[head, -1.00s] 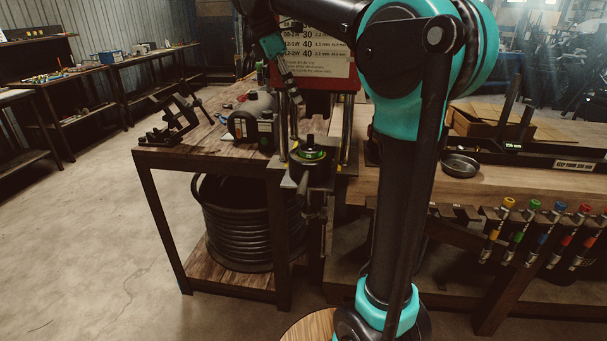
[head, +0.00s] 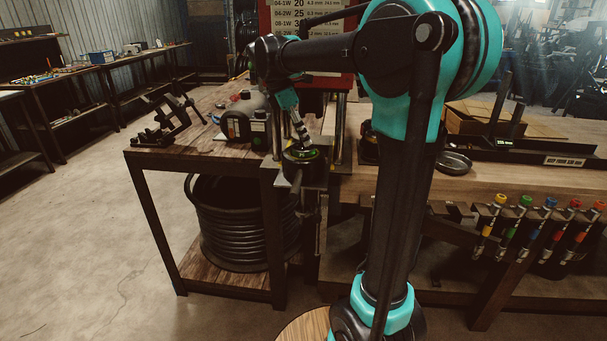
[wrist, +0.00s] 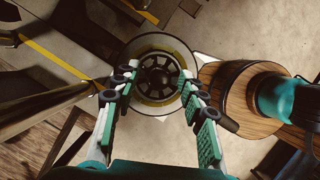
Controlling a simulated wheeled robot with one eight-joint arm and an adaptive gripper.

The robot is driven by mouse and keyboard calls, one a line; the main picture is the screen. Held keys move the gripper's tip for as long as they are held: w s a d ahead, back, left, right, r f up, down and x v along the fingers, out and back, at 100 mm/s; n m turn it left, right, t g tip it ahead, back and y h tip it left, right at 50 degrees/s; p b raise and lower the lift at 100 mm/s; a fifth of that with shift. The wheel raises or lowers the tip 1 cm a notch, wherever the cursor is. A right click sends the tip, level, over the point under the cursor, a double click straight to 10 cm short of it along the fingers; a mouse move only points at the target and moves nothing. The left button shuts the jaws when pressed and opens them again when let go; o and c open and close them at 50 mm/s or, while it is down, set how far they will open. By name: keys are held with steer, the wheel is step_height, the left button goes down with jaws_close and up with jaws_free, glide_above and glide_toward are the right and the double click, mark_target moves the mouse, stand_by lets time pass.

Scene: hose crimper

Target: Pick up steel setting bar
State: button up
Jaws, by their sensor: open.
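My gripper (head: 301,138) points down over the round crimper head (head: 313,154) on the bench. In the wrist view its open fingers (wrist: 159,80) are spread to either side of a dark, ribbed round opening (wrist: 159,76) with a pale, yellowish ring around it. Nothing is held between the fingers. I cannot tell for certain which part is the steel setting bar. A dark bar (head: 297,181) sticks out and down from the front of the crimper head. A short dark rod (wrist: 228,124) shows beside the right finger in the wrist view, partly hidden by it.
Upright posts (head: 341,128) and a red chart panel (head: 310,30) stand close behind my gripper. A pump-like unit (head: 245,122) is left of it on the bench. A coiled black hose (head: 235,225) sits below. Colour-capped tools (head: 488,228) hang at the right.

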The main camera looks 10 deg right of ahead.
steer(key=shift+d+f, duration=0.2)
steer(key=shift+f, duration=0.3)
jaws_close()
steer(key=shift+r, duration=0.15)
